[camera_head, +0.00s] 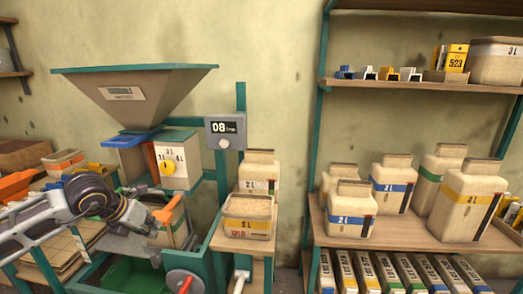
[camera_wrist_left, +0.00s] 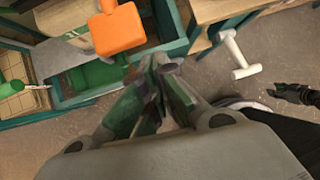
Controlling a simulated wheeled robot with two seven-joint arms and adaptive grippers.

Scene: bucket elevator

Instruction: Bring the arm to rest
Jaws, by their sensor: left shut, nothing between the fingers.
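My left arm comes in from the left in the head view. Its gripper (camera_head: 152,222) is in front of the hopper machine, beside an orange handle (camera_head: 166,212). In the left wrist view the gripper's fingers (camera_wrist_left: 163,90) are together and empty. There the orange handle (camera_wrist_left: 118,30) lies beyond the fingers, apart from them. A dark jointed piece (camera_wrist_left: 292,93) at the right edge of the wrist view looks like part of my right gripper; its jaws are unclear. The head view does not show the right gripper.
A filled tub (camera_head: 248,215) sits on a small stand. Shelves (camera_head: 425,240) with labelled containers stand at right. A white T-handle (camera_wrist_left: 237,55) shows near the floor.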

